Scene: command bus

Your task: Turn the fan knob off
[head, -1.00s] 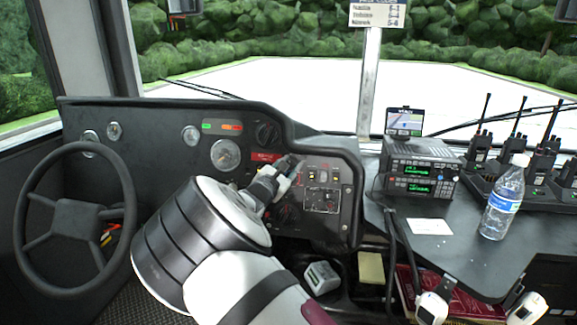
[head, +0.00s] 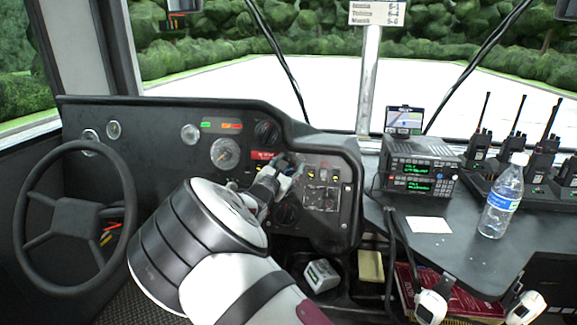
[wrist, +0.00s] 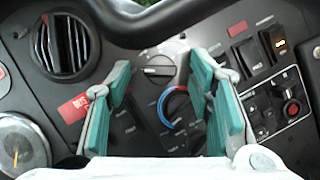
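In the wrist view a black round knob (wrist: 159,70) with a pale line across its handle, roughly level, sits on the dark panel. Below it is a second knob (wrist: 177,107) with a blue and red ring, partly covered by my right finger. I cannot read which one is marked as the fan. My gripper (wrist: 158,100) is open, its two green-padded fingers apart on either side of the knobs, with nothing between the pads. In the head view my gripper (head: 281,178) is close in front of the middle of the dashboard and hides part of the panel there.
An air vent (wrist: 62,45) and red label (wrist: 73,108) lie left of the knobs. Lit rocker switches (wrist: 279,43) and a small control panel (wrist: 275,105) lie right. The steering wheel (head: 74,205) is far left; a radio (head: 418,165) and bottle (head: 502,200) stand right.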

